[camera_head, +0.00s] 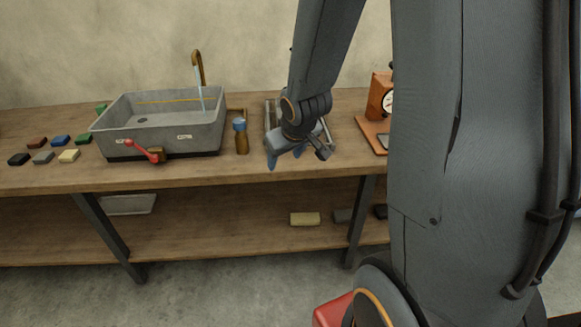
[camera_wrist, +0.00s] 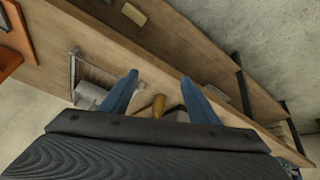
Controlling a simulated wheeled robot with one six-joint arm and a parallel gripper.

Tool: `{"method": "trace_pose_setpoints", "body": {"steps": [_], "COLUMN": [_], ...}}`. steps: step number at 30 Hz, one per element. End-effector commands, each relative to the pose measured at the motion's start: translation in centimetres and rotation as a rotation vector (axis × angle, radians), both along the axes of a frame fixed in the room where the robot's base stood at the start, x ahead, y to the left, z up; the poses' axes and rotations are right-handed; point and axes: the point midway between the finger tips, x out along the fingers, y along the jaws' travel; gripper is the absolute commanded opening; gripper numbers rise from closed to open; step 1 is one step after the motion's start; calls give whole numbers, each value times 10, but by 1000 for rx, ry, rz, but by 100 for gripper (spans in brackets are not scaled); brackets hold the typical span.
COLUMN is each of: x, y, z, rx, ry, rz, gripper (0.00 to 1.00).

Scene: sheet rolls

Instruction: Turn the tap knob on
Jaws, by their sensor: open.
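The grey sink basin (camera_head: 190,138) stands on the bench at the left in the head view. A brass tap spout (camera_head: 197,66) rises behind it, with a pale blue streak below its mouth. The tap knob, a red lever (camera_head: 143,150), sits at the basin's front on a brass-coloured base and slants up to the left. My gripper (camera_head: 286,160) is to the right of the basin, above the bench and well apart from the knob. Its blue fingers are spread with nothing between them; they also show in the wrist view (camera_wrist: 158,92). The knob cannot be made out there.
A brown bottle with a blue cap (camera_head: 241,137) stands between the basin and my gripper. A metal rack (camera_head: 270,113) is behind my gripper. A wooden dial scale (camera_head: 381,97) stands to the right. Several coloured blocks (camera_head: 60,141) lie left of the basin.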

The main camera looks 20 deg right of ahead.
Motion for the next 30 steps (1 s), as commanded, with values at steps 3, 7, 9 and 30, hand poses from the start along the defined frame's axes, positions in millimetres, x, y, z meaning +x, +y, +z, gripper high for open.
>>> {"method": "trace_pose_setpoints", "body": {"steps": [3, 7, 9, 30], "x": [-14, -25, -29, -46], "y": [4, 7, 8, 14], "z": [3, 5, 6, 8], "rx": [4, 7, 9, 15], "ry": [37, 66, 78, 122], "rz": [-18, -34, -40, -59], "gripper": [55, 55, 55, 55]}}
